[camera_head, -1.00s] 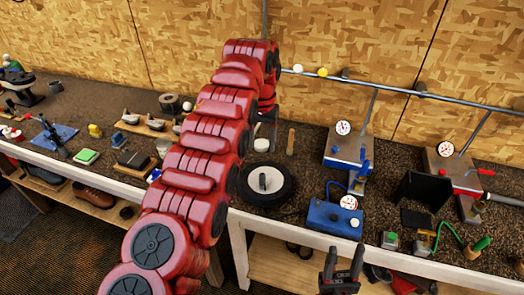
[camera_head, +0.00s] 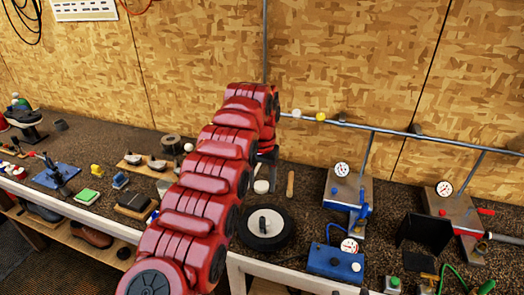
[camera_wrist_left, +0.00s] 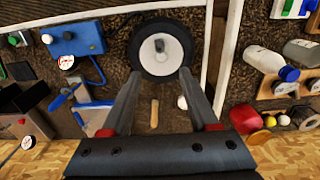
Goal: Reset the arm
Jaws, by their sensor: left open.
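My left arm (camera_head: 200,185) rises from the bottom of the head view and bends over above the bench. My left gripper (camera_wrist_left: 158,74) is open and empty in the wrist view, its two dark fingers spread, pointing down at the bench. A white disc with a black rim and a central knob (camera_wrist_left: 162,57) lies beyond the fingertips; it also shows in the head view (camera_head: 266,238). In the head view the red arm hides most of the left gripper. My right gripper is not in view.
The bench (camera_head: 97,143) is crowded. A wooden stick (camera_head: 290,184) lies behind the disc. Blue devices with gauges (camera_head: 334,262) stand to the right. A metal rail (camera_head: 385,130) runs along the chipboard wall. Shoes (camera_head: 90,235) sit on the lower shelf at left.

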